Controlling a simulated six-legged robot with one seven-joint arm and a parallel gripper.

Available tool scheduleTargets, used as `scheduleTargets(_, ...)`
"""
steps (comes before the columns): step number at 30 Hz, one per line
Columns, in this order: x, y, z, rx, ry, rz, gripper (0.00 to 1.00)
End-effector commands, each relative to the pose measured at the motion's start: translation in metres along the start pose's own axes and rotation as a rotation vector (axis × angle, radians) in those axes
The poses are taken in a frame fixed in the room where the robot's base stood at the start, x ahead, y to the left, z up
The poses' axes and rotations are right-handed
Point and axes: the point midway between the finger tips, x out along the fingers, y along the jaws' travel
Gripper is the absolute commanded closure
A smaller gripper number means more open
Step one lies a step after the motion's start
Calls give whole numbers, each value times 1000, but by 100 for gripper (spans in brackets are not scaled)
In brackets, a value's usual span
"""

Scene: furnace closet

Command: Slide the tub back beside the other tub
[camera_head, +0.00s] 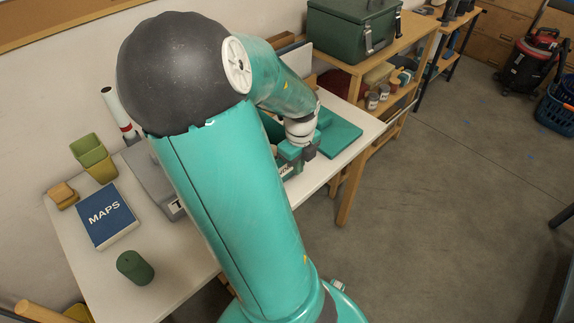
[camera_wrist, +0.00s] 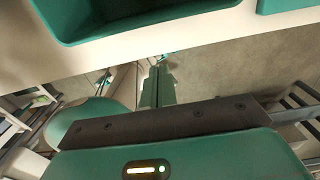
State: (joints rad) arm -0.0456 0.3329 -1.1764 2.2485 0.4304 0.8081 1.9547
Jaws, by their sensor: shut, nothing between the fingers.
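A grey container (camera_head: 165,192) with a label starting with "T" shows to the left of my arm, also partly hidden. In the wrist view a green tub's open inside (camera_wrist: 120,14) fills the top, near the table edge. My shut, empty gripper (camera_wrist: 159,68) points up the picture toward that edge. A second green piece shows at the top right (camera_wrist: 285,4).
A shelf with a green case (camera_head: 350,30) stands behind.

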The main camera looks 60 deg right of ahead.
Motion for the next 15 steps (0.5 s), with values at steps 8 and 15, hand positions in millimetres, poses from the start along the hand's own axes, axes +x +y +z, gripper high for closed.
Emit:
scheduleTargets(8,42,-2,10,-4,2,-1,100)
scheduleTargets(15,41,-1,40,-3,0,0,100)
